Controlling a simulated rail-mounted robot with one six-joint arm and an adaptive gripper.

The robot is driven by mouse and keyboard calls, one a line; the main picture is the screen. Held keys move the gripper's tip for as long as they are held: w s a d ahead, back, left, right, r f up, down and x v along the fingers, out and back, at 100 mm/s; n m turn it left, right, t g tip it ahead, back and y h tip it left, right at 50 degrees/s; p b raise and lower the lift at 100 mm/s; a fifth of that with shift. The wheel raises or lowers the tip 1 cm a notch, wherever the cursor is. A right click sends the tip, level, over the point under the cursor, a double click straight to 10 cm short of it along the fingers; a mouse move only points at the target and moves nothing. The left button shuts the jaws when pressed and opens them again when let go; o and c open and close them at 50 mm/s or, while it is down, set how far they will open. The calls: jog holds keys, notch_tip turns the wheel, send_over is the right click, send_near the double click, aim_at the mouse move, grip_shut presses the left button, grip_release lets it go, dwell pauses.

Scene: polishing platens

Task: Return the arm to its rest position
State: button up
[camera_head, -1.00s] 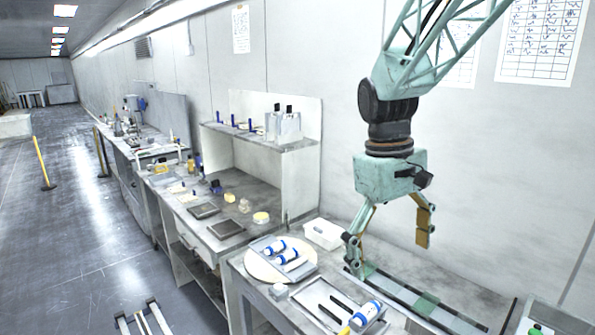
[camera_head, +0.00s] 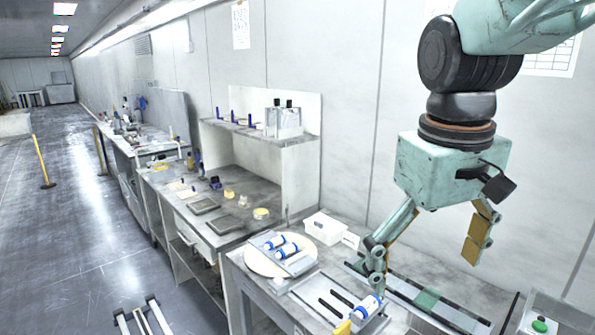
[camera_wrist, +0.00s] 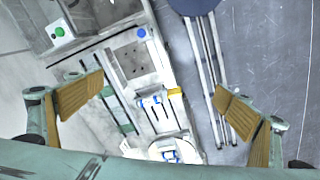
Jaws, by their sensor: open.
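My gripper (camera_head: 428,262) hangs from my teal arm at the right of the head view, above the near bench. Its two tan-padded fingers are wide apart with nothing between them. In the wrist view the open fingers (camera_wrist: 160,100) stand at left and right, with the bench far below. In the head view the left finger overlaps the bench's slotted plate area in the picture, but it appears raised above it.
A round platen (camera_head: 255,265) carries a tray with blue-and-white bottles (camera_head: 283,250). Another bottle (camera_head: 368,306) lies on a slotted plate (camera_head: 318,290). A white bin (camera_head: 324,228) stands behind. A green button box (camera_head: 540,326) is at the right. A wall is close behind.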

jog(key=s+f+m+t+b, duration=0.2)
jog(key=s+b, duration=0.1)
jog(key=s, duration=1.3)
jog(key=shift+s+f+m+t+y, duration=0.2)
jog(key=shift+f+m+t+y, duration=0.1)
jog(key=shift+m+t, duration=0.1)
